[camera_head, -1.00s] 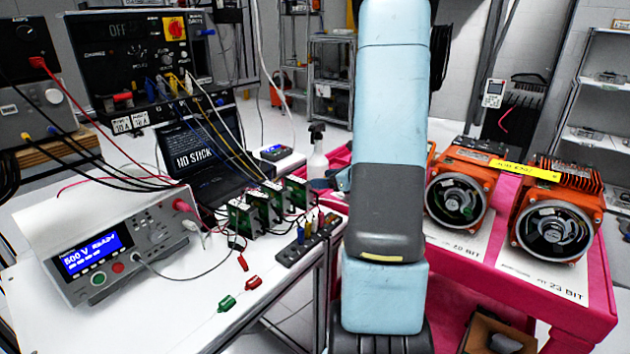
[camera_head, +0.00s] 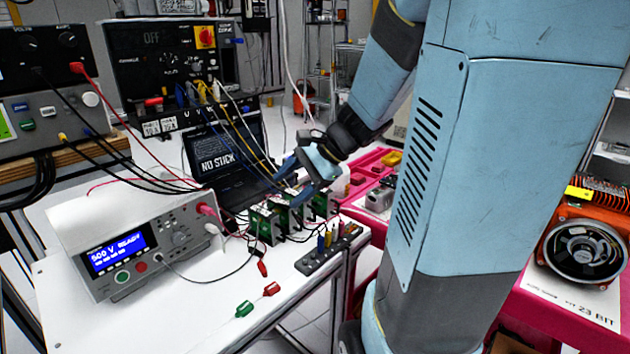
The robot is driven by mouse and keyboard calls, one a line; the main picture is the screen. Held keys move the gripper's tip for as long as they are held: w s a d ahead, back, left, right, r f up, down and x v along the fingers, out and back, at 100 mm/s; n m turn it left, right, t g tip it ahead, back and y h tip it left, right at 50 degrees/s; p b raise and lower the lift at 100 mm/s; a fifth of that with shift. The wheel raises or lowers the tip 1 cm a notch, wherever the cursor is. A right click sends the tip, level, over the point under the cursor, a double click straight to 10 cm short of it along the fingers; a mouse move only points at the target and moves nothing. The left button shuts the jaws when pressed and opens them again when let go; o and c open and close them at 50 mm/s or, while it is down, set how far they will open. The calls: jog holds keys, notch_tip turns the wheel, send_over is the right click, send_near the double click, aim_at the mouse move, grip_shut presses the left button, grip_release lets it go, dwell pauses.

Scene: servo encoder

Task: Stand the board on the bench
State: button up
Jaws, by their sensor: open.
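Several small green circuit boards (camera_head: 264,224) stand upright in a row near the right edge of the white bench (camera_head: 185,318). Cables run to them. I cannot tell which of them is the task's board. My gripper (camera_head: 287,188) is open, with its fingers pointing left and down, just above and behind the row. It covers part of the boards and of the laptop's right side. I see nothing between its fingers, and I cannot tell whether a finger touches a board.
A laptop (camera_head: 219,157) reading "NO STICK" stands behind the boards. A tester (camera_head: 130,245) showing "500 V READY" is at left. An orange motor (camera_head: 585,248) sits on the pink table at right.

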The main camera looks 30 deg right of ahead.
jog(key=s+r+n+h, duration=0.3)
jog(key=s+n, duration=0.3)
jog(key=n, duration=0.1)
jog(key=s+a+r+n+t+h, duration=0.1)
jog(key=s+r+n+h, duration=0.3)
jog(key=s+n, duration=0.3)
jog(key=shift+s+a+r+h, duration=0.15)
jog(key=shift+a+r+h, duration=0.1)
jog(key=shift+r+h, duration=0.05)
jog(key=shift+c, duration=0.5)
dwell(0.5)
